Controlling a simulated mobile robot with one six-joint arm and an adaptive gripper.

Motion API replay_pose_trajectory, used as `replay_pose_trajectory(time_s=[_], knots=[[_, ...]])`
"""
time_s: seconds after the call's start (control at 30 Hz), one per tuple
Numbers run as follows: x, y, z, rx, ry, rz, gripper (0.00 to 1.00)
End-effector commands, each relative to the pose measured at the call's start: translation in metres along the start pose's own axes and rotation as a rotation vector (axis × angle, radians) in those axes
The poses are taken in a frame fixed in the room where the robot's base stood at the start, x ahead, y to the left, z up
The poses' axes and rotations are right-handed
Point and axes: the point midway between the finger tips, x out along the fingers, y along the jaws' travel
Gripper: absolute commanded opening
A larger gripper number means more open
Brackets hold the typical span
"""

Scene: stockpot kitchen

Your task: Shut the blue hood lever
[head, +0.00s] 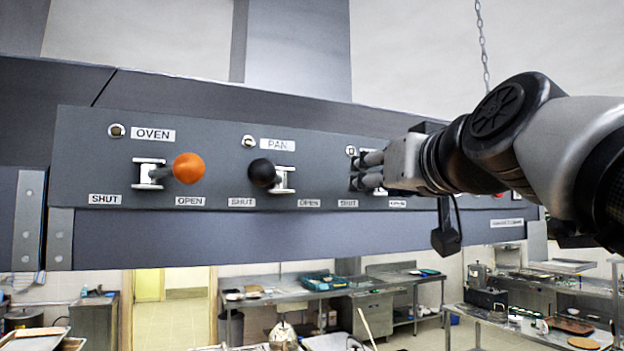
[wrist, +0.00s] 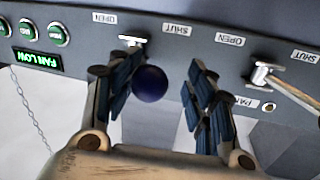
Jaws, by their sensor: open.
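The blue lever's dark blue ball knob (wrist: 150,83) shows in the wrist view between the two fingers of my gripper (wrist: 160,92). The fingers are spread, with a gap visible to the right of the knob; I cannot tell whether the left finger touches it. The lever's metal mount (wrist: 131,40) sits on the panel between an OPEN label (wrist: 103,17) and a SHUT label (wrist: 177,29). In the head view my gripper (head: 364,169) is at the panel's right part and hides the knob. Which way the lever leans is hard to tell.
On the hood panel (head: 90,145), the orange-knobbed OVEN lever (head: 188,168) leans toward OPEN and the black-knobbed PAN lever (head: 262,173) leans toward SHUT, left of my gripper. Green buttons (wrist: 30,29) and a PAN LOW display (wrist: 37,59) show in the wrist view. A chain (head: 482,45) hangs at right.

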Motion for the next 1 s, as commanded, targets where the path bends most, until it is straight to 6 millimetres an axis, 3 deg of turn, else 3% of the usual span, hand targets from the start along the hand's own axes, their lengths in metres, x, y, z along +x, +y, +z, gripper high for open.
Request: replay_pose_trajectory(time_s=[0.23,0.6,0.8,1.0], knots=[[-0.02,0.001,-0.004,-0.003,0.009,0.005,0.52],[-0.096,0.0,-0.001,-0.003,0.003,0.007,0.52],[-0.115,-0.001,0.0,0.0,0.0,0.003,0.52],[-0.119,-0.002,0.0,-0.001,0.0,-0.001,0.52]])
